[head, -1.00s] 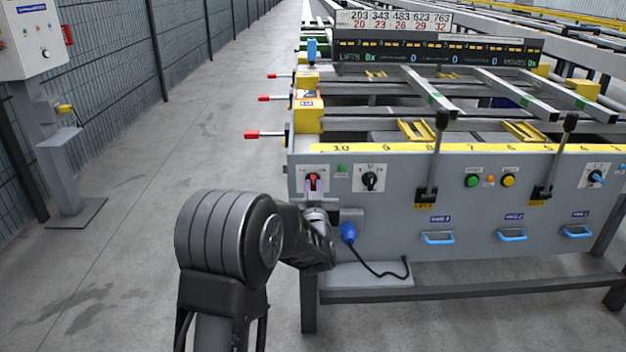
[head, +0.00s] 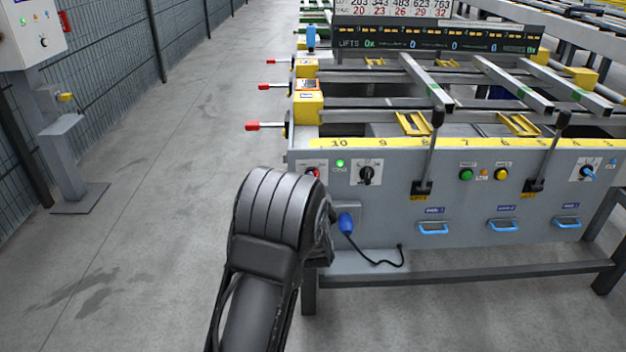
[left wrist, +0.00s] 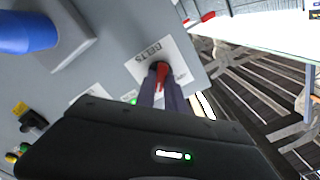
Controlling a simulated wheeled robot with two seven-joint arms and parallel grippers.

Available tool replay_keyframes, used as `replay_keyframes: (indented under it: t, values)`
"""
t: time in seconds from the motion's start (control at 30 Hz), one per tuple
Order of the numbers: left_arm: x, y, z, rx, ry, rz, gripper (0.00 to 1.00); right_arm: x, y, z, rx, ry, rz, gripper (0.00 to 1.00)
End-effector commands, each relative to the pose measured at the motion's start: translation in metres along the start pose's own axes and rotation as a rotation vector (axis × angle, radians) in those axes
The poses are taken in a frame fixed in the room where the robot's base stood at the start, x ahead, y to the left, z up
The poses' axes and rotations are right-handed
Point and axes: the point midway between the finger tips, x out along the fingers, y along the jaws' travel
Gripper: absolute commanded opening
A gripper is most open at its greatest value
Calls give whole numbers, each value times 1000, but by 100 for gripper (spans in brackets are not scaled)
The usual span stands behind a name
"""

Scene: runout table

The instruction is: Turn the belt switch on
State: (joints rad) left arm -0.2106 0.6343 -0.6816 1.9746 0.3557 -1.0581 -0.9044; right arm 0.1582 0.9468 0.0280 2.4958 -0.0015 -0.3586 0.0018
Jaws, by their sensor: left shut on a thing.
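The belt switch is a red knob (left wrist: 162,74) on a white plate marked BELTS (left wrist: 143,68) in the left wrist view. My left gripper (left wrist: 162,84) is shut on this knob, with one finger on each side of it. In the head view only a bit of the red knob (head: 314,173) shows above my left arm, which hides the fingers. A green lamp (head: 340,163) right of the switch glows brightly. My right gripper is in neither view.
A black rotary knob (head: 367,174) sits right of the lamp. A blue plug (head: 346,223) with a black cable is below. Red-tipped levers (head: 266,126) stick out left of the table. The aisle floor at left is clear.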

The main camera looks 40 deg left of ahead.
Motion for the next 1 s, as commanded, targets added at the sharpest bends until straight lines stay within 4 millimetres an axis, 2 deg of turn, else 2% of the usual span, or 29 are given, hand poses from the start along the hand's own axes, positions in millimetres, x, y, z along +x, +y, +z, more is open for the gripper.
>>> replay_keyframes:
  t: [0.47,0.5,0.73,1.0]
  values:
    - [0,1,2,23,-3,2,0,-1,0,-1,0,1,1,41]
    - [0,1,2,23,-3,2,15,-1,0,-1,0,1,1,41]
    - [0,1,1,21,-2,1,34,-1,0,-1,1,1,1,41]
    - [0,0,0,20,-1,0,35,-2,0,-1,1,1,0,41]
